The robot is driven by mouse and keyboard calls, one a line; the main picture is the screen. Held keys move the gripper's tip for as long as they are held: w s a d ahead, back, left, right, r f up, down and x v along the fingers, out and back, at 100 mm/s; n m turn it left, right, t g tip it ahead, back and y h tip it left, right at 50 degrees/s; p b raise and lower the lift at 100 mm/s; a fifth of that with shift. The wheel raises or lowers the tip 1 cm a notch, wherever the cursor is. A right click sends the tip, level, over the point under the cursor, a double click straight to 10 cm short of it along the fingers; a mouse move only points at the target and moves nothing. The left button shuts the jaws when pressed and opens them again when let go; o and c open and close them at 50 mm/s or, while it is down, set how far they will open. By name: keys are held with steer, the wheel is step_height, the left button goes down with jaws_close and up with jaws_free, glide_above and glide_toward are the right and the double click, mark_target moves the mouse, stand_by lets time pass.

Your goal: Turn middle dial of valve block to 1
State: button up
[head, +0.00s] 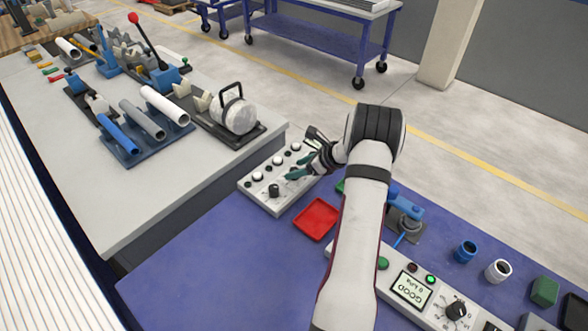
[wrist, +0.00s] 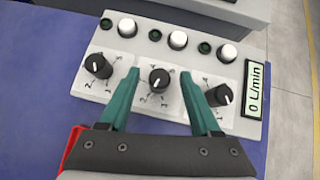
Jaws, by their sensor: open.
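The valve block (head: 262,190) is a light grey panel on the blue table, left of my arm in the head view. The wrist view shows its three black dials with white pointer marks: a left dial (wrist: 98,66), the middle dial (wrist: 159,79) and a right dial (wrist: 219,95). The middle dial's mark points roughly up in the picture; the digit it meets is hard to read. My gripper (wrist: 162,92) is open, its green fingers on either side of the middle dial. I cannot tell whether they touch it. The display (wrist: 257,88) reads 0 L/min.
White knobs (wrist: 178,40) and dark round buttons line the block's far edge. A red tray (head: 317,219) lies close to the block. A second panel with a GOOD display (head: 411,289) stands at the front right. A grey bench (head: 90,190) with pipes stands to the left.

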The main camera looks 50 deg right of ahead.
steer(key=shift+x, duration=1.05)
steer(key=shift+s, duration=0.1)
jaws_close()
